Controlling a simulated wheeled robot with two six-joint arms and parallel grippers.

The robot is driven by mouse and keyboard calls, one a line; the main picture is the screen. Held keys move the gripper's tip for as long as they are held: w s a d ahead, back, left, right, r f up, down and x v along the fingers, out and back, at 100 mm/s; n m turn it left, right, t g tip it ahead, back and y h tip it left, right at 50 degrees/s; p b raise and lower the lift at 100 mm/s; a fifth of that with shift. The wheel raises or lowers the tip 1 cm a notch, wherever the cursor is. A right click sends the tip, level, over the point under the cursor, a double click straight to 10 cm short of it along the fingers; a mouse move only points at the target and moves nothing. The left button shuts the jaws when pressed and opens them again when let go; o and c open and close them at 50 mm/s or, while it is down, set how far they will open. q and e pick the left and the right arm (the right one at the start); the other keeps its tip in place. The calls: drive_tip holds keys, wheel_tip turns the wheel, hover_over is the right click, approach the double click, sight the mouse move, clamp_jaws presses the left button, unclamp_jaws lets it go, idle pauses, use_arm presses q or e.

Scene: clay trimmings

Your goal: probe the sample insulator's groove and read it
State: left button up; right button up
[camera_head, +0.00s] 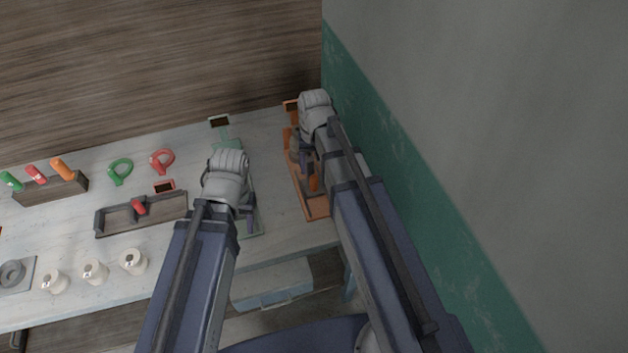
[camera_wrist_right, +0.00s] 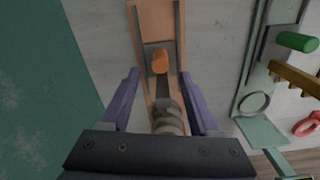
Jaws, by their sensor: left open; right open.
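My right gripper (camera_head: 306,158) is open over the orange tray (camera_head: 318,207) near the green wall. In the right wrist view its two fingers (camera_wrist_right: 160,88) stand apart on either side of the tray. A ribbed beige insulator (camera_wrist_right: 167,119) shows between them, its near end hidden by the gripper body; I cannot tell if the fingers touch it. An orange-handled piece (camera_wrist_right: 160,61) sits on a grey block farther along the tray. My left gripper (camera_head: 248,213) is open over the green tray (camera_head: 250,234); the arm hides much of that tray.
Left on the table are a rack (camera_head: 50,190) of coloured handles, a green ring (camera_head: 120,171), a red ring (camera_head: 162,161), and a grey box (camera_head: 118,222) holding a red-handled piece. Several white spools (camera_head: 95,272) stand near the front edge. The wall (camera_head: 400,170) is close on the right.

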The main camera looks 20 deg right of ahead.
sight(314, 178)
use_arm(q)
drive_tip(key=shift+f, duration=0.15)
use_arm(e)
drive_tip(key=shift+f, duration=0.15)
use_arm(q)
wheel_tip(314, 178, down, 8)
drive_tip(key=b, duration=0.8)
drive_tip(key=shift+r, duration=0.2)
use_arm(e)
wheel_tip(314, 178, down, 8)
drive_tip(key=shift+r, duration=0.15)
drive_tip(key=shift+r, duration=0.1)
clamp_jaws()
drive_tip(key=shift+s, duration=0.1)
